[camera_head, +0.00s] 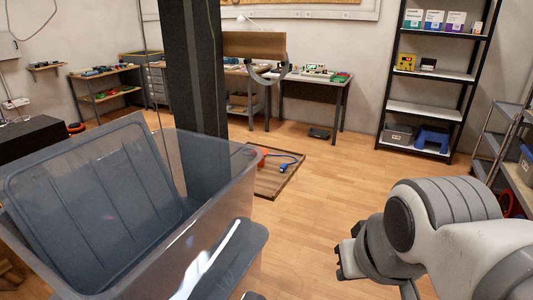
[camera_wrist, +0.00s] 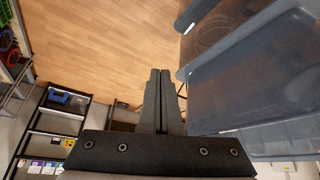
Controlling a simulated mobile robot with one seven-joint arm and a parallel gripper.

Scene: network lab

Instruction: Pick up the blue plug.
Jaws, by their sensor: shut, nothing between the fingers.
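My gripper (camera_head: 341,262) is at the lower right of the head view, well apart from the plug and nearer to me. In the wrist view my gripper (camera_wrist: 160,74) is shut, its two fingers together with nothing between them. The plug cannot be made out in the wrist view.
A clear grey plastic bin (camera_head: 235,184) fills the near left. A dark pillar (camera_head: 193,80) stands behind it. A black shelf (camera_head: 425,110) stands at the back right, and workbenches (camera_head: 312,80) line the back wall. The wooden floor (camera_head: 335,195) is free in the middle.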

